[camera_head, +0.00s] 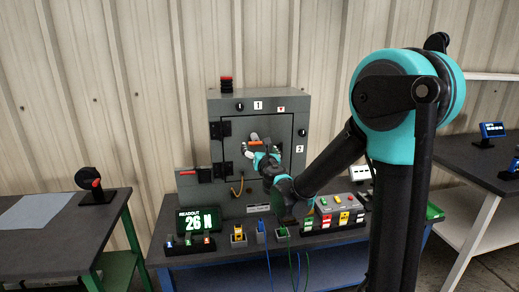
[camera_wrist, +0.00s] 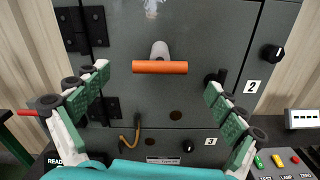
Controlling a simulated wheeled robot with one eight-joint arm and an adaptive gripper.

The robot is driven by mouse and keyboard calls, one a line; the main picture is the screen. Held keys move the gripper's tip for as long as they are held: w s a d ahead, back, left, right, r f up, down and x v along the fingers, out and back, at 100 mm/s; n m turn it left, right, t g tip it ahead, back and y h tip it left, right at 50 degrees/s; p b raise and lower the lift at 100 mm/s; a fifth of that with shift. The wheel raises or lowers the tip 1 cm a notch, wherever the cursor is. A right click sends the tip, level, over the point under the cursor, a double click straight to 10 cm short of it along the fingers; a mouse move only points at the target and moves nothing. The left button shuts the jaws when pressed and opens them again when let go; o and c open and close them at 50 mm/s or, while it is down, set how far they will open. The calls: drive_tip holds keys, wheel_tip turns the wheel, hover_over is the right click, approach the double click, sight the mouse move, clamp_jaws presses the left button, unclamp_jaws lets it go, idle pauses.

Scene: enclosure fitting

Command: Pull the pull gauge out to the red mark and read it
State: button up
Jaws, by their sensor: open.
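The pull gauge shows in the wrist view as an orange crossbar handle (camera_wrist: 160,67) on a pale round shaft (camera_wrist: 159,50) on the grey enclosure door (camera_wrist: 205,30). The handle also shows in the head view (camera_head: 256,143), partly hidden by my gripper. My gripper (camera_wrist: 158,84) is open and empty, with one green-padded finger to each side of the handle, clear of it. In the head view my gripper (camera_head: 262,156) is in front of the door. The readout (camera_head: 197,220) shows 26 N. I cannot make out a red mark on the shaft.
A dark knob (camera_wrist: 272,53) stands right of the door, near label 2. A brown curved handle (camera_wrist: 131,131) is below the gauge. On the bench are small coloured items and a grey button box (camera_head: 339,208). A side table (camera_head: 60,240) stands at left.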

drive_tip(key=v, duration=1.1)
drive_tip(key=shift+s, duration=0.3)
drive_tip(key=shift+d, duration=0.1)
